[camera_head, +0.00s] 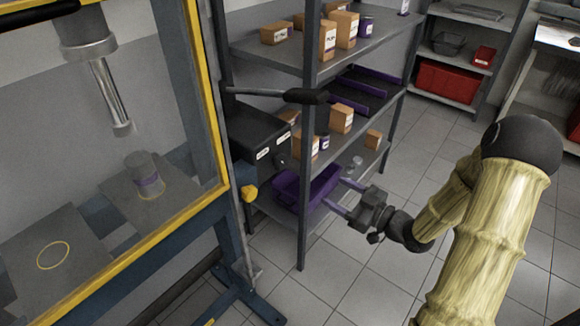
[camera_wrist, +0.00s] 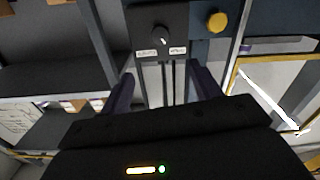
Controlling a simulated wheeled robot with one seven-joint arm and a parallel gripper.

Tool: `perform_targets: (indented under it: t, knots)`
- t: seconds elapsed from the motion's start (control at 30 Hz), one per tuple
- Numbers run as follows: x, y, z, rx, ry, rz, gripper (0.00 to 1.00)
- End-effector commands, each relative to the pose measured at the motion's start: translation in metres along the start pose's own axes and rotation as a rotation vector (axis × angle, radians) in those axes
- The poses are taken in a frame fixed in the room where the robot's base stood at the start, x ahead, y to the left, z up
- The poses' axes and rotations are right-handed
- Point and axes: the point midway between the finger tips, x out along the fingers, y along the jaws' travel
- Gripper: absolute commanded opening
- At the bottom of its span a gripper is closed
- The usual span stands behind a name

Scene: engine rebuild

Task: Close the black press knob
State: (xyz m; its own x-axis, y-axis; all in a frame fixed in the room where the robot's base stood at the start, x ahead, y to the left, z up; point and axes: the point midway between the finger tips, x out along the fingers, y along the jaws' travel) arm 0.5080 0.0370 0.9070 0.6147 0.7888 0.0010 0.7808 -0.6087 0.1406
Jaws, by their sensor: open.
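The black press knob (camera_head: 281,160) is on the front of a black control box (camera_head: 257,137) at the right side of the press. In the wrist view the knob (camera_wrist: 161,35) sits at the top middle, above two pale labels too small to read. A short white mark on the knob points down and slightly right. My gripper (camera_head: 334,192) is open and empty, to the right of and below the box in the head view. In the wrist view its fingers (camera_wrist: 165,85) are spread below the knob and apart from it.
The press frame (camera_head: 215,190) has yellow edging, a yellow button (camera_head: 249,193), and a black-gripped lever (camera_head: 305,96) above the box. Behind stands a grey shelf (camera_head: 270,46) with cartons and a purple bin (camera_head: 290,190). The tiled floor (camera_head: 340,285) at lower middle is clear.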

Motion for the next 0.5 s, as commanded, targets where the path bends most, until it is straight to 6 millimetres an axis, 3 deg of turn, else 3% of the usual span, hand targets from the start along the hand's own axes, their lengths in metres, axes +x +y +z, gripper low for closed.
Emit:
perform_targets:
  t: [0.5]
  knots:
    - [0.088, -0.001, -0.001, 0.001, 0.001, -0.003, 0.63]
